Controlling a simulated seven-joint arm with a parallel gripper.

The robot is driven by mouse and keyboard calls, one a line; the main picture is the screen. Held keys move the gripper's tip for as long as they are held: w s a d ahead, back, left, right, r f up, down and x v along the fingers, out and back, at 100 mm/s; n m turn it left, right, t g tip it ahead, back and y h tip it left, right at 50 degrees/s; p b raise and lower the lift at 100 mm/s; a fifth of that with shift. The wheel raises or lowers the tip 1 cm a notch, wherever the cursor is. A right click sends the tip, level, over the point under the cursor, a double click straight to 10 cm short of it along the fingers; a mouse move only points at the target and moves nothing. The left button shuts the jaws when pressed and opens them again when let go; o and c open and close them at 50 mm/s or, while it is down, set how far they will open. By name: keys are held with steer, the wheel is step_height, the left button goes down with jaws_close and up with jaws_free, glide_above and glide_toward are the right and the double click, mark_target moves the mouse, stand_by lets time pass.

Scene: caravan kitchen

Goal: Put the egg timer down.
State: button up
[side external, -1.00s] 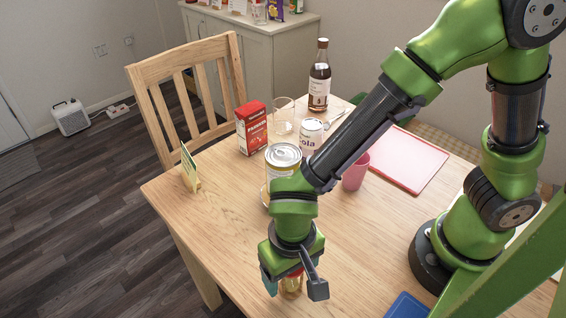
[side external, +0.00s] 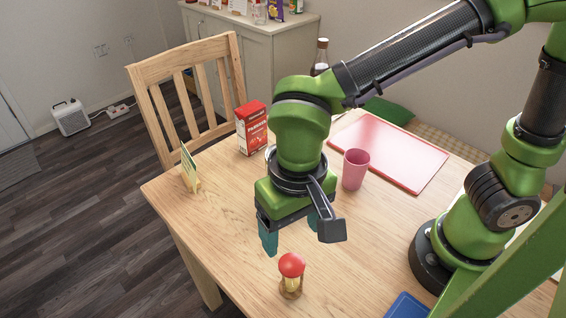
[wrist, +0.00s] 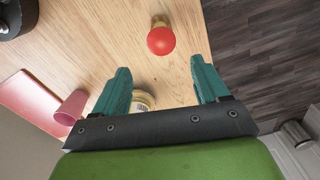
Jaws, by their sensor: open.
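The egg timer (side external: 291,268), with a round red top and a pale yellowish body on a brown base, stands upright on the wooden table (side external: 225,225) near its front edge. It also shows in the wrist view (wrist: 161,40), beyond the fingertips and roughly midway between them. My gripper (side external: 291,235) has its teal fingers spread apart with nothing between them. It hangs above and behind the timer in the side view, clear of it. In the wrist view both fingers (wrist: 160,68) are apart, and a can (wrist: 143,100) shows beyond them, partly hidden.
A red carton (side external: 251,130), a small standing card (side external: 190,168) and a bottle (side external: 321,58) are farther back. A blue item (side external: 408,306) is at the front right. The table around the timer is clear.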

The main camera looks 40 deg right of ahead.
steer(key=w+d+r+t+y, duration=0.1)
steer(key=d+r+t, duration=0.2)
steer(key=d, duration=0.8)
steer(key=w+d+r+m+t, duration=0.1)
steer(key=d+r+t, duration=0.3)
steer(key=d, duration=0.7)
steer(key=shift+w+r+y, duration=0.4)
steer(key=shift+w+r, duration=0.05)
steer(key=shift+r, duration=0.5)
